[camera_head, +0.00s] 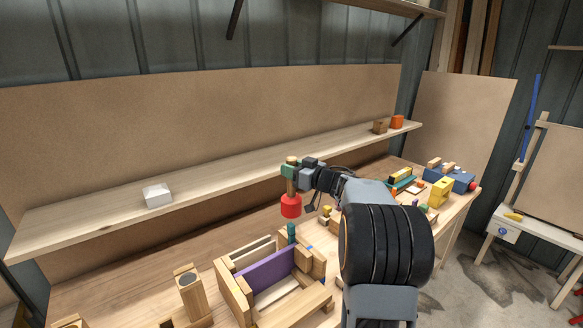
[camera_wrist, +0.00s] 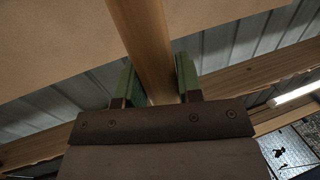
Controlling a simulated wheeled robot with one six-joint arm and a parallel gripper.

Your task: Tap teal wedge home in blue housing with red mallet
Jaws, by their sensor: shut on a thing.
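My gripper (camera_head: 299,169) is shut on the wooden handle of the red mallet (camera_head: 291,206). The mallet hangs head down above the workbench. In the wrist view my gripper (camera_wrist: 157,77) has a green pad on each side of the mallet handle (camera_wrist: 148,38); the mallet head is out of that view. A teal wedge (camera_head: 291,232) stands upright just below the mallet head, at the back right of a wooden assembly, with a small gap seeming to show between them. A small blue patch (camera_head: 310,249) shows beside it; I cannot tell whether this is the blue housing. The wedge's lower end is hidden.
The wooden frame with a purple panel (camera_head: 266,270) fills the bench front. A wooden block (camera_head: 190,290) stands left of it. A long shelf (camera_head: 215,172) runs behind, carrying a white box (camera_head: 157,195). A blue body (camera_head: 447,179) and yellow block (camera_head: 440,191) crowd the bench's right end.

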